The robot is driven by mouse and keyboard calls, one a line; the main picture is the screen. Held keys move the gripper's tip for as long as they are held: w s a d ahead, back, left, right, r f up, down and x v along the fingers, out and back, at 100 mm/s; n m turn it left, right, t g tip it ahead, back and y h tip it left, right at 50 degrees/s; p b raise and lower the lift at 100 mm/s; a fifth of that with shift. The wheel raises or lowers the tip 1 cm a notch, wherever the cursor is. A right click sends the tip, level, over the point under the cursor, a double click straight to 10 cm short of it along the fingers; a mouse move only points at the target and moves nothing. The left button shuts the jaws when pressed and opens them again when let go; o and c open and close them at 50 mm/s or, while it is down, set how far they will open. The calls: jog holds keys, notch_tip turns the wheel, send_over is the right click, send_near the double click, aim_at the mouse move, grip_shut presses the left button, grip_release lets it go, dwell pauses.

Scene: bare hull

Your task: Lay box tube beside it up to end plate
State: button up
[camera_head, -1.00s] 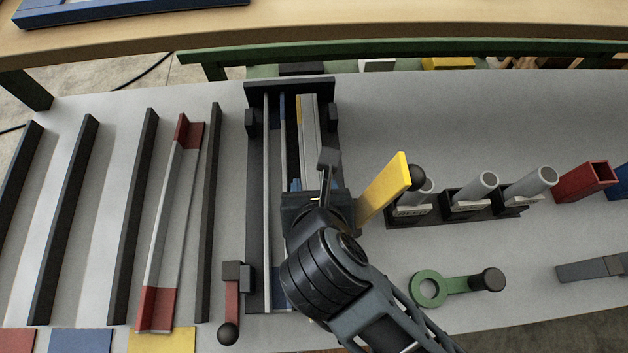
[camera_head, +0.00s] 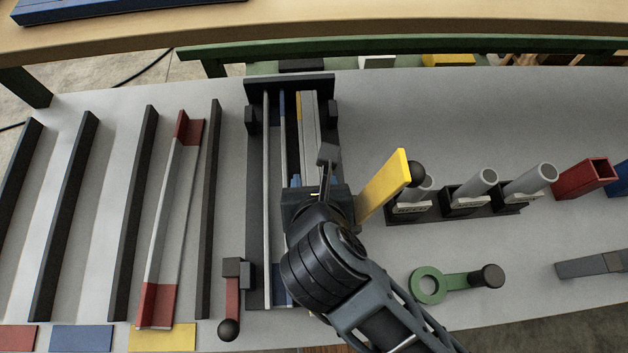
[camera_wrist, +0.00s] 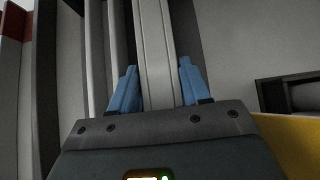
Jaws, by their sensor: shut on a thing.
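The grey box tube (camera_head: 311,118) lies lengthwise in the black fixture, its far end close to the dark end plate (camera_head: 290,85). A yellow patch shows along its far left side. My gripper (camera_head: 309,182) is over the near part of the tube; its body hides the tube's near end. In the wrist view the blue fingers (camera_wrist: 158,88) are shut on the tube (camera_wrist: 155,45), one on each side. A thin grey piece with blue end parts (camera_head: 267,190) lies to the left in the fixture, apart from the tube. Whether the tube touches the plate, I cannot tell.
A yellow flat handle with a black knob (camera_head: 384,188) stands right of my gripper. Beyond it is a rack of grey cylinders (camera_head: 465,197). A red lever (camera_head: 232,300) is at the fixture's near left. Dark dividers (camera_head: 133,200) and a red-ended piece (camera_head: 158,305) lie left.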

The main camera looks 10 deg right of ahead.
jog(key=shift+w+p, duration=0.35)
jog(key=shift+w, duration=0.35)
jog(key=o, duration=1.4)
jog(key=v, duration=0.7)
jog(key=shift+s+r+b, duration=0.25)
jog(key=shift+r+b, duration=0.05)
jog(key=shift+s, duration=0.1)
